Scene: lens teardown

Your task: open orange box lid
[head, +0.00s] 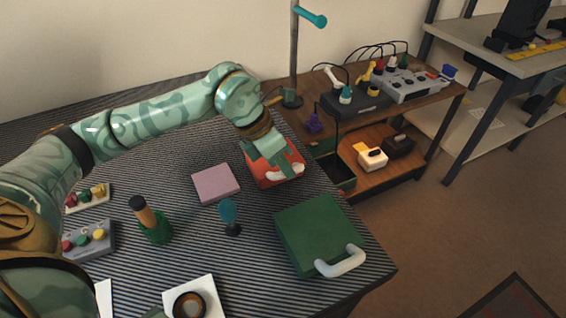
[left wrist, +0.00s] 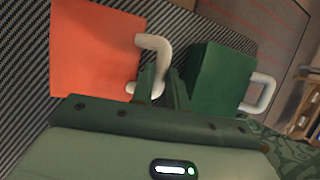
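The orange box (head: 262,172) stands near the back right of the striped table, with a white handle (head: 289,172) on its lid. In the left wrist view the orange lid (left wrist: 92,50) shows flat from above, with its white handle (left wrist: 158,52) at its right side. My left gripper (head: 284,163) is over the box at the handle. In the left wrist view its fingers (left wrist: 163,80) sit close on both sides of the handle bar. The lid looks closed; the gripper hides part of the box. My right gripper is not in view.
A green box (head: 310,232) with a white handle stands in front of the orange box. A pink block (head: 215,183) lies to its left. A teal-topped stand (head: 228,213) and a green bottle-like holder (head: 155,230) are nearby. A lamp pole (head: 294,50) rises behind.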

